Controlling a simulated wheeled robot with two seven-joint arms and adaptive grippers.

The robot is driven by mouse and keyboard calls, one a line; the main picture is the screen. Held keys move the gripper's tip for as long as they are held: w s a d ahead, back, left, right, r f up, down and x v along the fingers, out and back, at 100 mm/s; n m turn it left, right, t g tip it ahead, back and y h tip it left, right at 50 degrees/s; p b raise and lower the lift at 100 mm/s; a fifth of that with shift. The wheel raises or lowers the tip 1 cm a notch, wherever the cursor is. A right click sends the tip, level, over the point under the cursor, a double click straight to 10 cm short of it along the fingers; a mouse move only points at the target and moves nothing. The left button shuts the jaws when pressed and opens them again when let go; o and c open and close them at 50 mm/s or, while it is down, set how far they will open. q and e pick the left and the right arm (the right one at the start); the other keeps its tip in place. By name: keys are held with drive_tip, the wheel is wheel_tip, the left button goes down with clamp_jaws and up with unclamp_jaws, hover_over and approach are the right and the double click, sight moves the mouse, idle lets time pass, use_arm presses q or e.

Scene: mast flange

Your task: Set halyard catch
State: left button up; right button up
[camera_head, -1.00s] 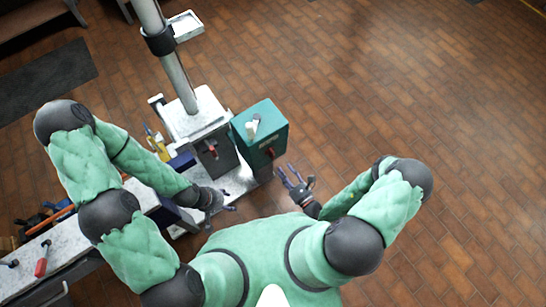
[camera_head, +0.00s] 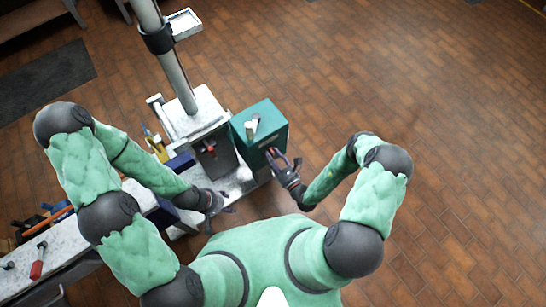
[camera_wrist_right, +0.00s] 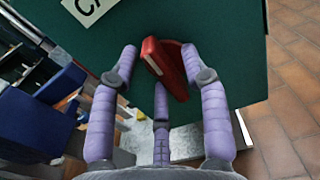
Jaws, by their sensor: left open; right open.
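A red lever (camera_wrist_right: 163,66) sits on the dark front face of the teal box (camera_head: 262,120). In the right wrist view it lies between the fingers of my right gripper (camera_wrist_right: 160,62), which are open around it; I cannot tell whether any finger touches it. In the head view my right gripper (camera_head: 280,158) is at the box's front and partly covers the lever. A second red handle (camera_head: 210,147) is on the grey housing (camera_head: 208,120) at the mast's foot. My left gripper (camera_head: 224,202) is open and empty, low in front of that housing. I cannot tell which red part is the catch.
The mast (camera_head: 178,75) rises from the housing with a black collar (camera_head: 159,42). A bench (camera_head: 75,240) with a red-handled tool (camera_head: 37,268) stands at left. Blue and yellow items lie beside the housing. The brick floor (camera_head: 430,120) at right is clear.

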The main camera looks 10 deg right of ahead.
clamp_jaws()
drive_tip(key=shift+n, duration=0.3)
drive_tip(key=shift+s+a+f+n+p, duration=0.15)
drive_tip(key=shift+n+p, duration=0.65)
drive_tip(key=shift+n, duration=2.05)
drive_tip(key=shift+w+d+f+n+p, duration=0.2)
drive_tip(key=shift+n+p, duration=0.55)
drive_tip(key=shift+n, duration=2.15)
drive_tip(key=shift+s+a+f+n+p, duration=0.2)
drive_tip(key=shift+n+p, duration=0.6)
drive_tip(key=shift+n, duration=2.05)
drive_tip(key=shift+f, duration=0.1)
